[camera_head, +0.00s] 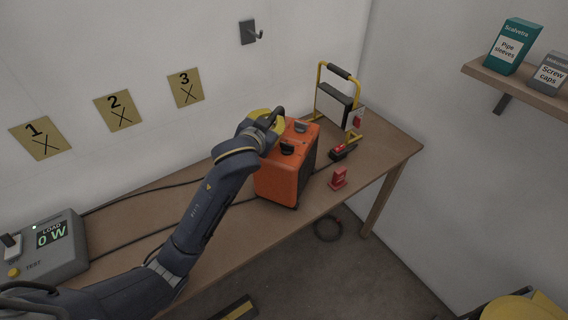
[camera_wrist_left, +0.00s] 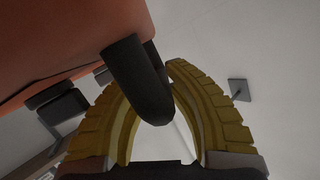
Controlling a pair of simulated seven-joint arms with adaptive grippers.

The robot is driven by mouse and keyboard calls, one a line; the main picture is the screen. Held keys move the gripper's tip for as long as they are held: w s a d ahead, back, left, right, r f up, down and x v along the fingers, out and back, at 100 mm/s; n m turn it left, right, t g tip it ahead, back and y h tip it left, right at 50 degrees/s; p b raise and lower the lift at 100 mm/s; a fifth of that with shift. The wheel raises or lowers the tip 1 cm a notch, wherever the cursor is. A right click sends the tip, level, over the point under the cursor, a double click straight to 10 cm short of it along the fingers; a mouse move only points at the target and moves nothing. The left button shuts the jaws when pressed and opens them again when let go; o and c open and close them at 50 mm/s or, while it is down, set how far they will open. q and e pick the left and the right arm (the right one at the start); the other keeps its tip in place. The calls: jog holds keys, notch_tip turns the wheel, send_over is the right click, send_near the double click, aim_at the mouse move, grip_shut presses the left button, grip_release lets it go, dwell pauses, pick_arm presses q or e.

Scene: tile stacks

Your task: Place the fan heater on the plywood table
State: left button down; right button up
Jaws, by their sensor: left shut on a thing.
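The fan heater (camera_head: 282,178) is an orange box with dark knobs on top and a dark side panel. It stands upright over the middle of the plywood table (camera_head: 232,231); I cannot tell whether its base touches the top. My left gripper (camera_head: 274,121), with yellow fingers, is at the heater's upper back edge, shut on its dark handle. In the left wrist view the fingers curve around the dark handle (camera_wrist_left: 137,82), with the orange body (camera_wrist_left: 75,35) at upper left. My right gripper is not in view.
A yellow-framed work lamp (camera_head: 336,100) stands at the table's far right end. A red block (camera_head: 338,179) and a small red-and-black item (camera_head: 342,150) lie right of the heater. A grey load meter (camera_head: 48,245) stands at the left. Dark cables cross the table.

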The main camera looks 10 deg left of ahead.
pick_arm(q)
jog(key=shift+r, duration=0.2)
jog(key=shift+r, duration=10.6)
jog(key=s+a+f+n+y, duration=0.1)
jog(key=a+f+y, duration=0.1)
jog(key=a+f, duration=0.5)
notch_tip(320, 180, down, 5)
jog(key=shift+a+r+n, duration=0.15)
jog(key=shift+r+n, duration=0.05)
jog(key=shift+n, duration=0.1)
jog(key=shift+r, duration=0.1)
